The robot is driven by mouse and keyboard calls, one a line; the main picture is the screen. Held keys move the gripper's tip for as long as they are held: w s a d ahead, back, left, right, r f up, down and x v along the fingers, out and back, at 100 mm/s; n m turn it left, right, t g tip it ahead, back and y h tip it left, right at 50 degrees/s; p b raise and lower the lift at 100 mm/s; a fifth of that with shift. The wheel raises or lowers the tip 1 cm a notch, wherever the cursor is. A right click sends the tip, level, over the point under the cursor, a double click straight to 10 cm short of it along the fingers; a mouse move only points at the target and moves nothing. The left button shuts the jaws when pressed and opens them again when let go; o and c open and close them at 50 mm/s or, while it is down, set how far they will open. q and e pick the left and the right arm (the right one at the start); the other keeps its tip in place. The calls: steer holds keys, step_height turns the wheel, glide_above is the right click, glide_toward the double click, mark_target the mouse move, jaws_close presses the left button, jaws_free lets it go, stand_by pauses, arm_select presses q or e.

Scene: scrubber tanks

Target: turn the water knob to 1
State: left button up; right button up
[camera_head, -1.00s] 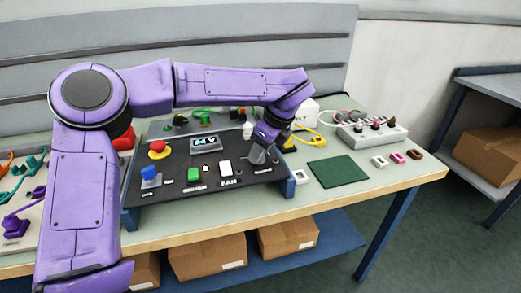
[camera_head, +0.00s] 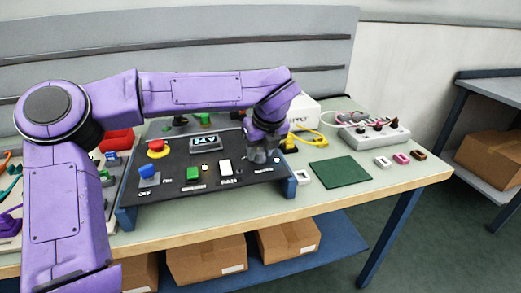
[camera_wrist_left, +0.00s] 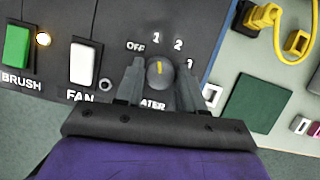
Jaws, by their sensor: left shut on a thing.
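The water knob (camera_wrist_left: 160,74) is a round grey dial with a yellow pointer mark, on the dark control panel (camera_wrist_left: 118,18). In the left wrist view, its mark points up, about toward the label "1" (camera_wrist_left: 156,37). The labels "OFF" and "2" flank that one. The word below the knob is partly hidden and reads "ATER". My left gripper (camera_wrist_left: 159,82) has its fingers on both sides of the knob, shut on it. In the head view, my left gripper (camera_head: 264,156) covers most of the knob at the panel's right end. My right gripper is not in view.
Left of the knob are a white fan switch (camera_head: 225,167), a green brush switch (camera_head: 193,173), a blue switch (camera_head: 149,171) and a red button on yellow (camera_head: 158,148). To the right lie a green mat (camera_head: 340,172) and a grey box with dark knobs (camera_head: 376,132).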

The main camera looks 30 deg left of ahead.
arm_select(q)
steer(key=shift+r+m, duration=0.1)
steer(key=shift+m, duration=0.2)
steer(key=o, duration=1)
steer(key=v, duration=1)
steer(key=shift+s+r, duration=0.2)
steer(key=shift+d+f, duration=0.1)
